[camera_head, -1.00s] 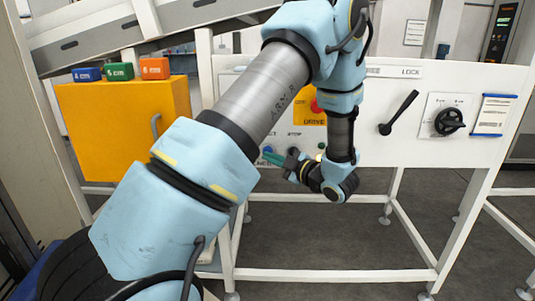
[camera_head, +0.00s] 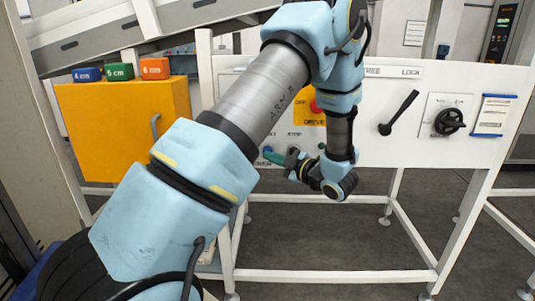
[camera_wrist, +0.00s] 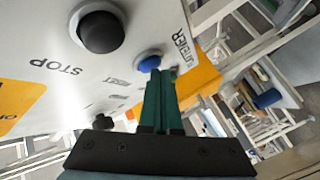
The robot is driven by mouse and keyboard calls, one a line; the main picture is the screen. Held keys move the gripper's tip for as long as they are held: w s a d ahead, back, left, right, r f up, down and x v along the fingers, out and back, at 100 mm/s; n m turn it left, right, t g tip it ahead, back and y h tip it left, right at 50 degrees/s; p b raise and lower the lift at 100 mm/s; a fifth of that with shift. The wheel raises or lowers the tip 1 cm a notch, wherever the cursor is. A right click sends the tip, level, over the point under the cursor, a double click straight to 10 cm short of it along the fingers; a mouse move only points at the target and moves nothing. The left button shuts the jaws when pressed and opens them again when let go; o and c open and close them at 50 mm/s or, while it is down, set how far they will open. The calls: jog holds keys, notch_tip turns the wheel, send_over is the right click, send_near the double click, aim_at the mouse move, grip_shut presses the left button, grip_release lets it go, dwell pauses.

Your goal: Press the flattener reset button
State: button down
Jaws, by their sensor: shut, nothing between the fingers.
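The blue reset button (camera_wrist: 149,62) sits on the white control panel, beside the lettering RESET and a partly readable FLATTENER label. It also shows in the head view (camera_head: 267,149), close to my fingertips. My gripper (camera_wrist: 161,73) has green fingers that are shut together with nothing between them. In the wrist view the fingertips overlap the button's lower edge. I cannot tell whether they touch it. In the head view my gripper (camera_head: 267,157) points left along the panel front, low and near the button.
A black STOP button (camera_wrist: 100,31) stands out from the panel beside the blue one. The panel (camera_head: 385,150) also carries a black lever (camera_head: 399,113) and a rotary switch (camera_head: 449,121). A yellow cabinet (camera_head: 110,130) with coloured blocks on top stands left.

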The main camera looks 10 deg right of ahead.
dwell(0.5)
jog(key=shift+s+a, duration=0.15)
jog(key=shift+s, duration=0.7)
jog(key=shift+s+a+b, duration=0.25)
jog(key=shift+s, duration=1)
jog(key=shift+s+a+b, duration=0.25)
jog(key=shift+s, duration=0.95)
jog(key=shift+s+d, duration=0.1)
